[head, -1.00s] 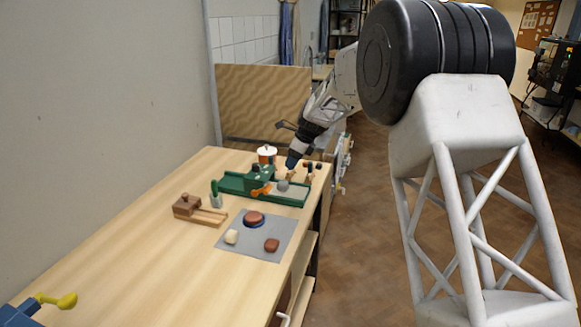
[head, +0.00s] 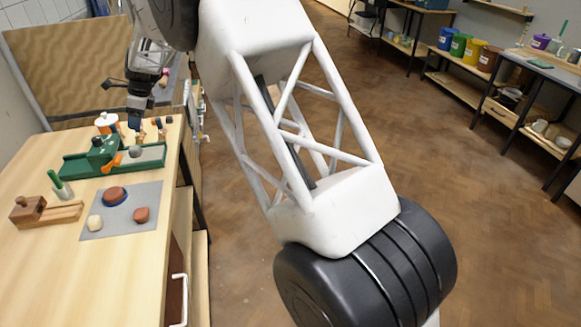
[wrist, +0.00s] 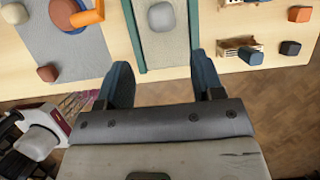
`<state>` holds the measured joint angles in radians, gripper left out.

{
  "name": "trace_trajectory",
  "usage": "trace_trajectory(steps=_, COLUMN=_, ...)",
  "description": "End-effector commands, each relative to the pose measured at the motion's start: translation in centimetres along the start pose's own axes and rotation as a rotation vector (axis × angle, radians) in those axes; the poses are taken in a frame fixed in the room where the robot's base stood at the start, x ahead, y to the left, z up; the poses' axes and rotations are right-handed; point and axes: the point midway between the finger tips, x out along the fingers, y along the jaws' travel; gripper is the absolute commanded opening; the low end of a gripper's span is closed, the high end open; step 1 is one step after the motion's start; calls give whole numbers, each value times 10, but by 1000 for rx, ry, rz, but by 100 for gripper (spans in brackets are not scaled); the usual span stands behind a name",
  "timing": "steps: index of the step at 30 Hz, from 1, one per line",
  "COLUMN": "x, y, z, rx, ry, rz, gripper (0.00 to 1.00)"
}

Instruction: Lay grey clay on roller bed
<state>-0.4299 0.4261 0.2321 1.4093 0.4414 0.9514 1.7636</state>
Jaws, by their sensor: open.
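The grey clay (head: 135,151) is a small rounded lump lying on the grey bed of the green-edged roller bed (head: 154,158). It also shows in the wrist view (wrist: 161,17), on the grey strip between the green rails. My gripper (head: 135,127) is above and just behind the clay in the head view, apart from it. In the wrist view my gripper (wrist: 162,82) has its two dark blue fingers spread wide with nothing between them. The roller's orange handle (head: 113,162) stands at the bed's near side.
A grey mat (head: 128,222) holds a cream lump (head: 95,222), a reddish lump (head: 141,214) and a reddish-brown round piece (head: 115,195). A wooden tool (head: 45,211) lies left. A white-lidded jar (head: 106,121) and small wooden stands (wrist: 240,49) are near the bed. The near left tabletop is clear.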

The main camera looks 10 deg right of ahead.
Motion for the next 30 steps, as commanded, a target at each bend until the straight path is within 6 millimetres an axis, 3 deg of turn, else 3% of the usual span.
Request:
trace_trajectory(steps=7, x=-16, y=7, z=-9, rx=-32, ry=6, rz=-7, gripper=61)
trace_trajectory(steps=13, x=-54, y=25, z=-34, rx=-118, ry=25, rz=-25, gripper=61)
trace_trajectory(steps=30, x=-180, y=129, z=-136, rx=-483, ry=123, rz=-68, gripper=61)
